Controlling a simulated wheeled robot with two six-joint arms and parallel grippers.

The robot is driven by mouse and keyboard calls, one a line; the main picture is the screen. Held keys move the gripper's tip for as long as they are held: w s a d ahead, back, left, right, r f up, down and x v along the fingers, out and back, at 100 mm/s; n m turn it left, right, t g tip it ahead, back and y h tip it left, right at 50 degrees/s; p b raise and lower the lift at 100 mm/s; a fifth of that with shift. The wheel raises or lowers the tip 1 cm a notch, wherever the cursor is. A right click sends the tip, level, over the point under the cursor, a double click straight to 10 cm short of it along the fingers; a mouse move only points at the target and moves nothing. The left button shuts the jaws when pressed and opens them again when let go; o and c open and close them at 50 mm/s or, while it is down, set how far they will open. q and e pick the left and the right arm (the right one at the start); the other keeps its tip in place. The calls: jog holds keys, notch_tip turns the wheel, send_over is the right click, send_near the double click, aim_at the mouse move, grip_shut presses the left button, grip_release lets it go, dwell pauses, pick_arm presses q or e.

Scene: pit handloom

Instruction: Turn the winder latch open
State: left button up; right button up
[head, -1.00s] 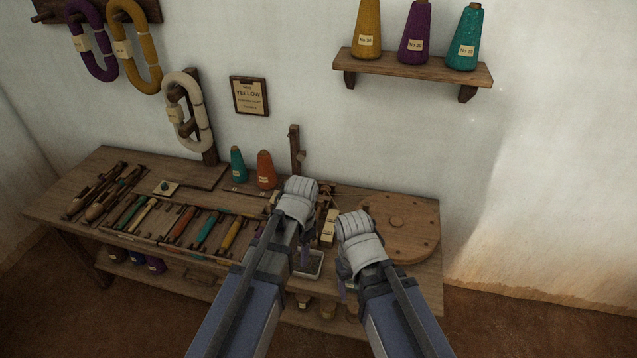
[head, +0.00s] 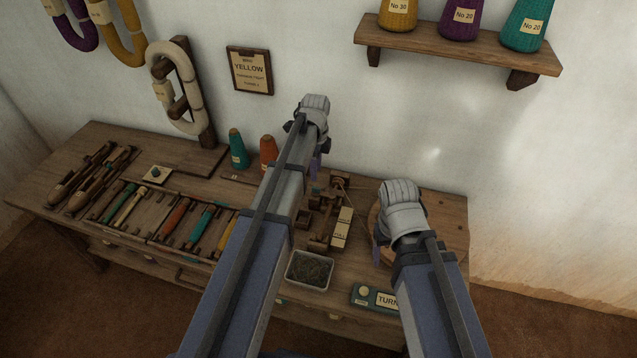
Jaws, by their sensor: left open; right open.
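A small wooden mechanism that looks like the winder (head: 318,224) stands on the right half of the bench, between my two arms. It has dark wooden parts and pale labelled blocks (head: 341,228). I cannot make out its latch or how that is turned. My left gripper (head: 314,118) is open, above the back of the bench near the wall, and its forearm covers part of the bench. My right gripper (head: 402,206) is open, right of the winder and in front of a round wooden disc (head: 448,218). The fingertips of both are largely hidden behind the wrists.
A white tray of dark material (head: 310,269) and a teal box marked TURN (head: 374,297) lie along the front edge. Teal (head: 238,150) and orange (head: 268,152) cones stand at the back. A wall shelf (head: 455,48) overhangs.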

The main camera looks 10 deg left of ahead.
aim_at(316, 188)
pick_arm(q)
jog(key=shift+f+b, duration=3.8)
jog(key=shift+f, duration=0.15)
jog(key=shift+r, duration=0.1)
grip_shut()
